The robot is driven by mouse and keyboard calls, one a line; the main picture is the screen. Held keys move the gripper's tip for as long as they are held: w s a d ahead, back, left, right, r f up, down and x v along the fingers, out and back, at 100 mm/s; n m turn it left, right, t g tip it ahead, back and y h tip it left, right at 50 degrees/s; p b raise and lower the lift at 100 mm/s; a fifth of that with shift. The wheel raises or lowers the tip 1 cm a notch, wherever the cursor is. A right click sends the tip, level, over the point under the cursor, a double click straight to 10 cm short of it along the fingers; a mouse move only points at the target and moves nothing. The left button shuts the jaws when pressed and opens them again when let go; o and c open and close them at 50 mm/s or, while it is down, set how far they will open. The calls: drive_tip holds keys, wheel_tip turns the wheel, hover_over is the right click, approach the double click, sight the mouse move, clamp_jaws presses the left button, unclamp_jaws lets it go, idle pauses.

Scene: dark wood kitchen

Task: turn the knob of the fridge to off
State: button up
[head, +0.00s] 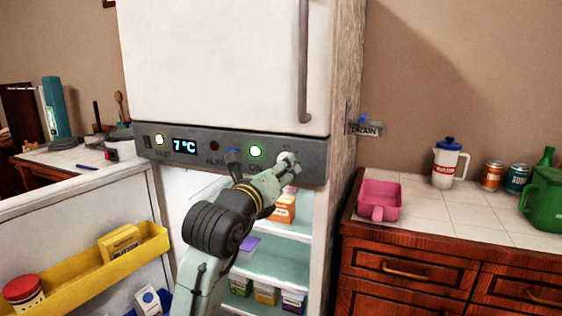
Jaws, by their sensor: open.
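The fridge (220,60) stands in the middle of the head view, with a grey control panel (320,155) across its front. The panel has a lit display (184,146) reading 7 °C, a dark alarm light (214,146) and a lit green light (256,151) above the label ON. A pale knob (286,157) sits right of the green light, partly hidden by my gripper. My gripper (287,168) is open, its tips at or just below the knob; I cannot tell if they touch it. The knob's exact pointer setting is too small to read.
The lower fridge door (80,230) is open to the left, with a yellow shelf bin (85,270). Shelves with boxes show behind my arm. At right, a counter holds a pink pan (379,199), a white jug (449,163) and cans. A drain fitting (366,128) sticks out from the fridge's right side.

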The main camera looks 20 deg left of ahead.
drive_tip(key=shift+w, duration=1.2)
drive_tip(key=shift+c, duration=0.5)
drive_tip(key=c, duration=1)
